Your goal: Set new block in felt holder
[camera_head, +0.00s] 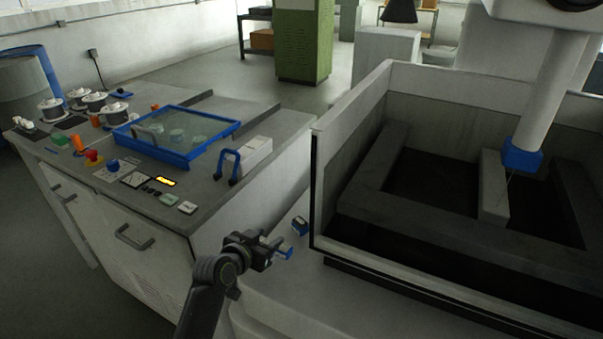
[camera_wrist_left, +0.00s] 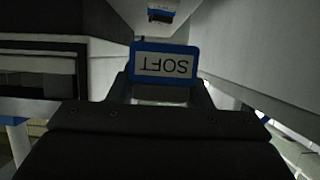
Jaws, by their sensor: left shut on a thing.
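My left gripper (camera_head: 278,252) is shut on a small blue block (camera_head: 286,253) above the pale ledge beside the machine tank. In the left wrist view the block (camera_wrist_left: 164,63) sits between the fingertips, its white label reading "SOFT" upside down. A small dark and blue piece (camera_head: 300,226) rests on the ledge just beyond the gripper, close to the tank wall. It also shows at the top of the left wrist view (camera_wrist_left: 162,14), apart from the held block. I cannot tell whether it is the felt holder. My right gripper is out of view.
The open tank (camera_head: 350,150) with its raised walls stands right of the gripper. A control cabinet (camera_head: 190,222) with a blue-framed lid (camera_head: 185,155), a blue handle (camera_head: 227,165) and several knobs stands to the left. The pale ledge (camera_head: 275,285) has free room.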

